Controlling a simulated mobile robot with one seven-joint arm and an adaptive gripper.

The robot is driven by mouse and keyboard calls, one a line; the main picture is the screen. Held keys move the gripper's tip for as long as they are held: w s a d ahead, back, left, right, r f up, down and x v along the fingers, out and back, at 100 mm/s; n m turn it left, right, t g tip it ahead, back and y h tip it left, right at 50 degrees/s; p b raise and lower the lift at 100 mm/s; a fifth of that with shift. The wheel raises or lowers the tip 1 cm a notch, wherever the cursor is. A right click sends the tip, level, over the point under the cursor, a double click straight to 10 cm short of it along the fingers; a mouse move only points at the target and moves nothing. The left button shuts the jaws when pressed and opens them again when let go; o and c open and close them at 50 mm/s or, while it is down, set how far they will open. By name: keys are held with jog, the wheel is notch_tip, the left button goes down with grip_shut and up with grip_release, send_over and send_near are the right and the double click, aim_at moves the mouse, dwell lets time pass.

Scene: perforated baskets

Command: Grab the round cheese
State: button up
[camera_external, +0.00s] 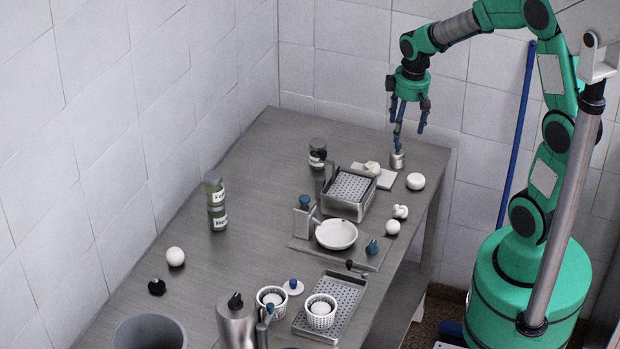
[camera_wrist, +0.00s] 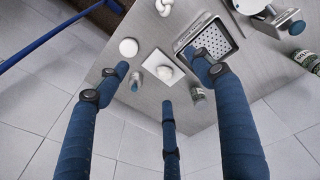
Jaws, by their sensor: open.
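A smooth white round cheese (camera_external: 415,181) lies on the table near its right edge. It also shows in the wrist view (camera_wrist: 128,47), beyond the tip of the left finger. My gripper (camera_external: 408,122) hangs above the far right end of the table, fingers pointing down, open and with nothing between them. In the wrist view my three blue gripper fingers (camera_wrist: 163,85) are spread apart. The cheese is below the gripper and slightly to its right in the external view, not touched.
A small metal piece (camera_external: 397,160) and a white board (camera_external: 386,181) with a pale lump stand near the cheese. A perforated tray (camera_external: 352,187), a white pan (camera_external: 336,234) and smaller white pieces (camera_external: 392,227) lie nearer.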

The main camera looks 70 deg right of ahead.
jog(key=g, duration=0.1)
send_over(416, 177)
notch_tip(416, 177, down, 11)
jog(key=shift+d+f+y+p, duration=0.1)
jog(key=shift+f+y+p, duration=0.05)
jog(key=shift+y+p, duration=0.2)
jog(key=shift+f+b, duration=0.55)
jog(key=shift+f, duration=3.75)
jog(key=shift+f, duration=0.15)
jog(key=shift+f+b, duration=0.5)
jog(key=shift+f, duration=2)
jog(key=c, duration=1.3)
jog(key=shift+r, duration=0.2)
